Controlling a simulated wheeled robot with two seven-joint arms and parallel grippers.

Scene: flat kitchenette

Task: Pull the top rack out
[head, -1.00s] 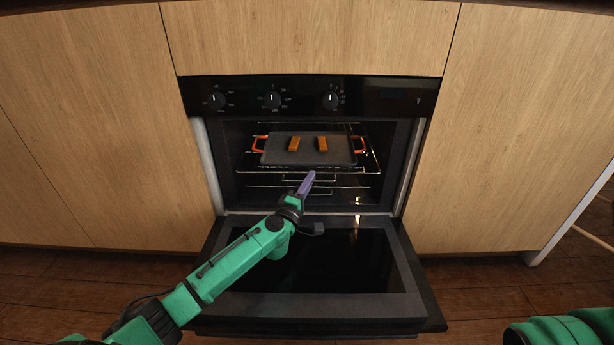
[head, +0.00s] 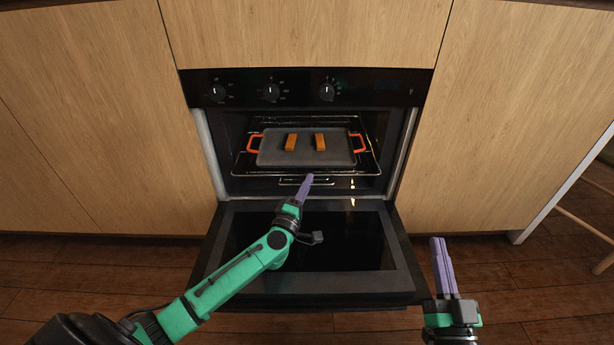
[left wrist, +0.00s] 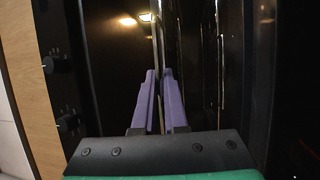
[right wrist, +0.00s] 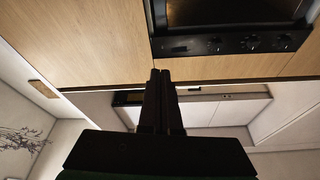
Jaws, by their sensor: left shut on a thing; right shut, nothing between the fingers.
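The top rack (head: 350,174) is a thin wire rack in the open oven, drawn partly forward. A dark grey tray (head: 270,159) with orange handles lies on it, with two brown bars (head: 291,142) (head: 320,142) on the tray. My left gripper (head: 309,178) reaches over the door and is shut on the rack's front wire; in the left wrist view its purple fingers (left wrist: 160,73) close around the thin wire. My right gripper (head: 438,240) is shut and empty, to the right of the door. Its dark fingers (right wrist: 160,72) show in the right wrist view.
The oven door (head: 300,285) is folded down flat below my left arm. A lower rack (head: 290,182) shows partly beneath the top one. Wooden cabinets flank the oven. A stool (head: 585,215) stands at the far right; the floor between looks free.

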